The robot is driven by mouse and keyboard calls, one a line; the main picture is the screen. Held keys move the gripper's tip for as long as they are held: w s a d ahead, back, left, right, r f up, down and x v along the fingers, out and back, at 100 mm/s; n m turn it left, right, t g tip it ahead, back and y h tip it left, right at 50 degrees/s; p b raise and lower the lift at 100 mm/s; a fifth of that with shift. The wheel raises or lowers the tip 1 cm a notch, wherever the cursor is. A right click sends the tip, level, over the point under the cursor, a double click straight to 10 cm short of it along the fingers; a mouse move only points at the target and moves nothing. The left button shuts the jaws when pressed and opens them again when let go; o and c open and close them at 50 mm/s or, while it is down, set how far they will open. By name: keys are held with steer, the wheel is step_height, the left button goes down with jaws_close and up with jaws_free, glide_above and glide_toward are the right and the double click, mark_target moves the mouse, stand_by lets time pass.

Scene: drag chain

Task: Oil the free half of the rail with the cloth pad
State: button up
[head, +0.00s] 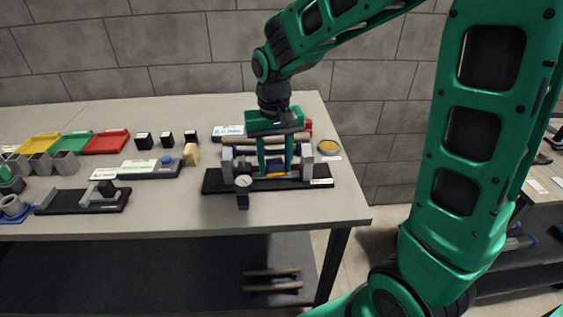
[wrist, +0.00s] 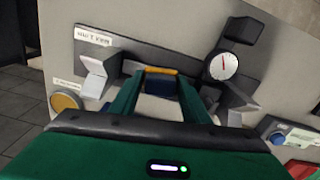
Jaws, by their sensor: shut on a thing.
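My gripper (head: 275,172) reaches straight down into the fixture on the bench, its two green fingers between the grey end blocks. The fingers are shut on a small yellow-orange piece, which appears to be the cloth pad (wrist: 160,71); the pad also shows low at the fingertips in the head view (head: 276,175). The fixture has a dark base (head: 212,184), a left end block (head: 227,168) and a right end block (head: 307,160). Tan rods run crosswise behind the fingers. The rail is largely hidden, and I cannot tell whether the pad touches it.
A dial gauge (head: 243,182) stands at the fixture's front left. A round dish with yellow contents (head: 328,148) sits right of it, near the bench edge. Coloured trays (head: 106,142), black blocks and another fixture (head: 85,200) lie left. The front right bench top is clear.

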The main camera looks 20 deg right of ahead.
steer(key=shift+w+a, duration=0.1)
steer(key=shift+a, duration=0.25)
steer(key=shift+r, duration=0.1)
steer(key=shift+r, duration=2.95)
steer(key=shift+r, duration=0.1)
steer(key=shift+r, duration=1.4)
steer(key=d, duration=0.1)
steer(key=s+d+f, duration=0.1)
steer(key=shift+d+f, duration=0.3)
steer(key=shift+d, duration=0.1)
steer(key=shift+f, duration=2.95)
